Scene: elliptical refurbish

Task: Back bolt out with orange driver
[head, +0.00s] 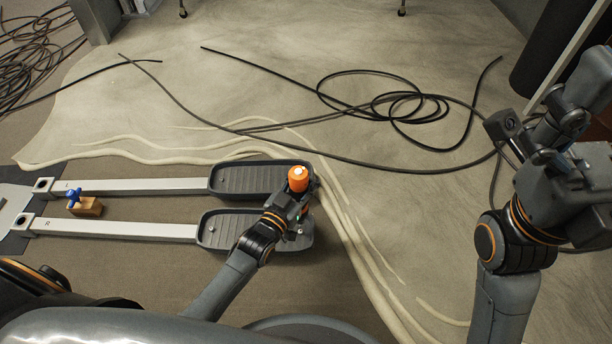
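The orange driver (298,180) stands about upright at the right end of the far pedal (240,178), its white-centred top facing up. My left gripper (297,196) reaches in from below and appears shut around the driver, just under its orange handle. The driver's tip and any bolt beneath it are hidden by the gripper and handle. The near pedal (222,238) lies beside the far one, with small bolt heads (212,230) showing in it. My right arm is raised at the right side; its fingertips cannot be made out.
Two pale rails (125,230) run left from the pedals. A wooden block (88,208) with a blue-handled tool (74,194) sits between them. Black cable (375,105) lies coiled across the floor behind. A dark cylinder (555,45) stands at upper right. Floor right of the pedals is mostly clear.

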